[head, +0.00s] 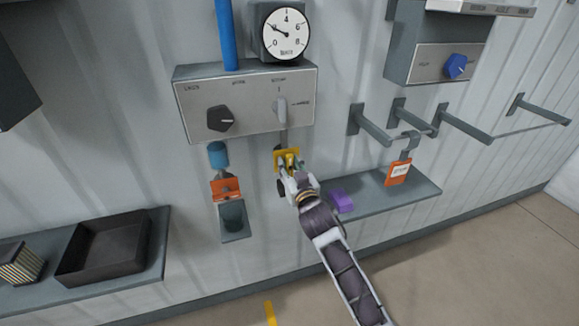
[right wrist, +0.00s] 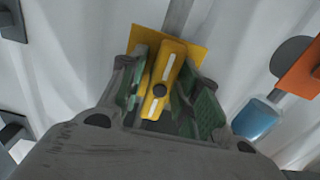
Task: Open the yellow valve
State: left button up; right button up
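The yellow valve (head: 286,155) is on the wall below the grey control panel, under a thin vertical pipe. In the right wrist view its yellow handle (right wrist: 165,75) has a dark round centre and leans slightly, in front of a yellow plate (right wrist: 192,50). My right gripper (head: 292,172) is at the valve. In the right wrist view its green-padded fingers (right wrist: 168,98) stand apart on either side of the handle, with some gap showing. Whether one pad touches the handle is hard to tell. My left gripper is not in view.
The control panel (head: 246,104) has a black knob and a grey switch. An orange part (head: 226,188) and a blue cylinder (head: 218,154) are left of the valve. A shelf (head: 420,190) with a purple block (head: 342,200) is at right, below wall hooks. A black tray (head: 105,245) is at left.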

jog(key=shift+o, duration=0.2)
jog(key=shift+v, duration=1.25)
jog(key=v, duration=0.9)
jog(key=shift+s, duration=0.25)
jog(key=shift+d, duration=0.15)
